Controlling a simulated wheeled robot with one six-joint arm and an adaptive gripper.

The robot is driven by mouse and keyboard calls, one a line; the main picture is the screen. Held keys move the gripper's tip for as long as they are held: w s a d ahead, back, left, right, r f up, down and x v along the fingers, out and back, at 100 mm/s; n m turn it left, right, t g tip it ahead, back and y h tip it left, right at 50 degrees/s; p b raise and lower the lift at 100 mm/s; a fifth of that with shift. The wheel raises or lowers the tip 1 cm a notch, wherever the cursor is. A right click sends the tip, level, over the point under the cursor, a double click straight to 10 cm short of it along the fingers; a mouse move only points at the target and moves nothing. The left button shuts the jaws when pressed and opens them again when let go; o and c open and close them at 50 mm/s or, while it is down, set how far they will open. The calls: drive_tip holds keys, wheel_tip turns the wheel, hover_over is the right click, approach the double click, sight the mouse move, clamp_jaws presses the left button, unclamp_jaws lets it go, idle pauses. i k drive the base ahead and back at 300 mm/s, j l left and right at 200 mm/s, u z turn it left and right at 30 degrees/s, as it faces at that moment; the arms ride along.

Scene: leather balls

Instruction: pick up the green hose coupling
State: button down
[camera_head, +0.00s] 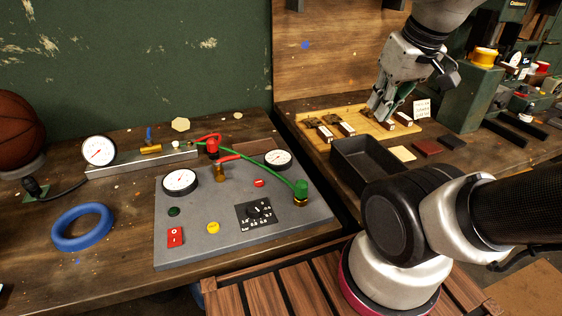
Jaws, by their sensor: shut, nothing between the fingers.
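The green hose coupling (301,187) sits upright on a brass fitting near the right end of the grey panel (215,244). A green hose (262,166) arcs from it back to the left, toward the red coupling (212,146). My gripper (377,115) is at the back right, over the wooden tray (346,113) on the other bench, well away from the green coupling. Its fingers are shut and empty, pointing down. Its fingertips are close to the tray and its small parts; whether they touch anything I cannot tell.
A black open box (368,160) stands between the panel and the tray. Gauges (180,181), buttons and a dial crowd the panel. A blue ring (82,227) and a basketball (18,132) lie at left. My arm fills the lower right. A green machine (468,98) stands at right.

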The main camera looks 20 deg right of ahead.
sight(301, 185)
drive_tip(key=k, duration=0.55)
drive_tip(key=k+j+z, duration=0.1)
drive_tip(key=z, duration=1.05)
drive_tip(key=k+j, duration=0.1)
drive_tip(key=j, duration=0.3)
drive_tip(key=k+j, duration=0.1)
drive_tip(key=j, duration=0.25)
drive_tip(key=k+j, duration=0.1)
drive_tip(key=j, duration=0.3)
drive_tip(key=k+j, duration=0.1)
drive_tip(key=j, duration=0.3)
drive_tip(key=k+j, duration=0.1)
drive_tip(key=j, duration=0.25)
